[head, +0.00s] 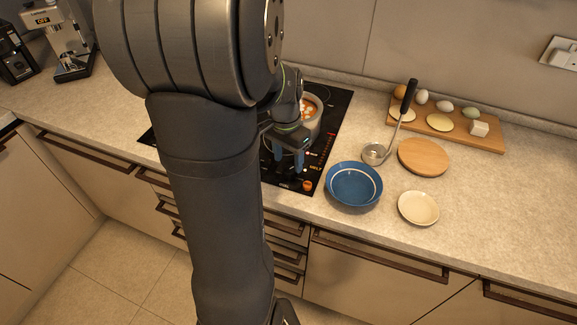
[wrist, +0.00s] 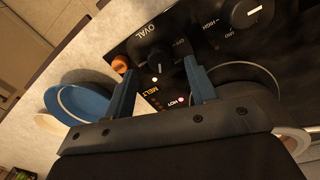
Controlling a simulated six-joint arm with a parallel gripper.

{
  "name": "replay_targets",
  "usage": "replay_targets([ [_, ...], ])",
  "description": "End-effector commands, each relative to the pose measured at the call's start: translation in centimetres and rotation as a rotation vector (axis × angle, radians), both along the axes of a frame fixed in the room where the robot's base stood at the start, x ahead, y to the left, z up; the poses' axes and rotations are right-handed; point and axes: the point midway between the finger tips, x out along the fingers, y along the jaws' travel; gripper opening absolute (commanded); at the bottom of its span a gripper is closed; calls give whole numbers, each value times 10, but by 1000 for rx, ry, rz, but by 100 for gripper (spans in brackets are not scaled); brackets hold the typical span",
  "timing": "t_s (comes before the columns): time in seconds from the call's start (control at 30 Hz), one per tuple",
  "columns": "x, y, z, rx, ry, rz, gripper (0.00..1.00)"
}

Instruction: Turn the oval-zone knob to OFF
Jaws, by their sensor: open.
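The oval-zone knob (wrist: 158,58) is a dark round knob on the black cooktop, beside the printed word OVAL, in the wrist view. Its pointer setting is too dim to read. My gripper (wrist: 161,68) is open, with its two blue fingers apart. In the wrist view the knob shows between and just beyond the fingertips; I cannot tell how far the tips are above it. In the head view my gripper (head: 288,166) is over the cooktop's front right part, and I cannot make out the oval-zone knob there.
A small orange piece (wrist: 121,64) sits at the cooktop's corner. A pot (head: 313,119) stands behind my gripper. A blue bowl (head: 354,184), a ladle (head: 376,153) and a small plate (head: 418,208) lie to the right.

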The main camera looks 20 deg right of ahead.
Motion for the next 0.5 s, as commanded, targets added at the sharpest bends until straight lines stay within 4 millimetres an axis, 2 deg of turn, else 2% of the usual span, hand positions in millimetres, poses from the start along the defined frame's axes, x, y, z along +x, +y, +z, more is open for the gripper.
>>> replay_targets([
  [0.1,-1,0,-19,1,2,0,52],
  [0.2,-2,-1,-29,0,1,0,52],
  [0.5,-2,-1,-36,0,-1,0,52],
])
